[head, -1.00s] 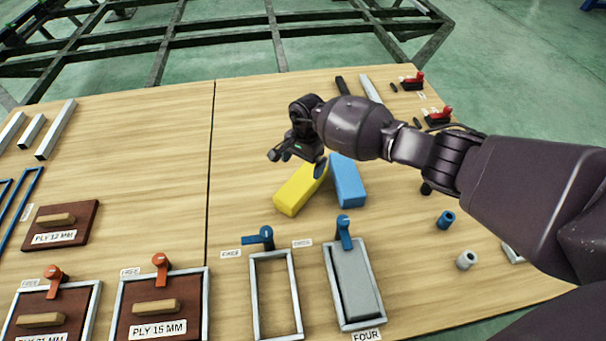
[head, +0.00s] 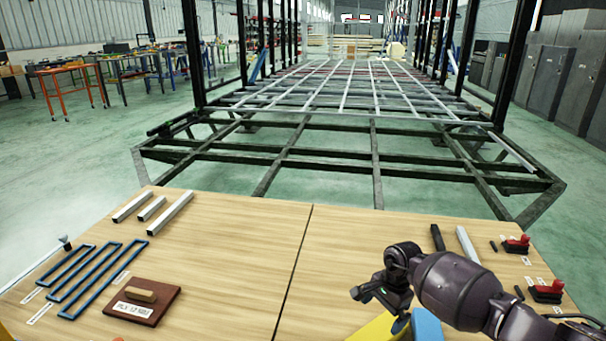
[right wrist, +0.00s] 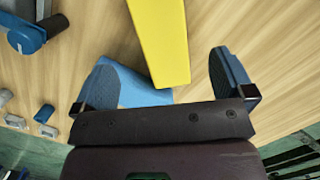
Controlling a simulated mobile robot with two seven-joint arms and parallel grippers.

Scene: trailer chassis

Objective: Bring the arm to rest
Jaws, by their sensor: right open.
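My right gripper (head: 382,302) is above the right half of the wooden table, with its arm coming in from the lower right. It is open and empty. In the right wrist view its two fingers (right wrist: 168,80) stand wide apart, over a yellow block (right wrist: 162,40) and a blue block (right wrist: 138,85). Both blocks lie on the table; the blue one is partly hidden by a finger and the gripper body. In the head view only parts of the yellow block (head: 377,330) and blue block (head: 426,325) show at the bottom edge. My left gripper is not in view.
The table (head: 240,250) is clear around its middle seam. Blue frames (head: 95,278), a brown panel with a handle (head: 142,302) and metal bars (head: 150,208) lie left. Red-handled clamps (head: 547,290) and rods lie right. The dark chassis (head: 290,150) stands beyond the table.

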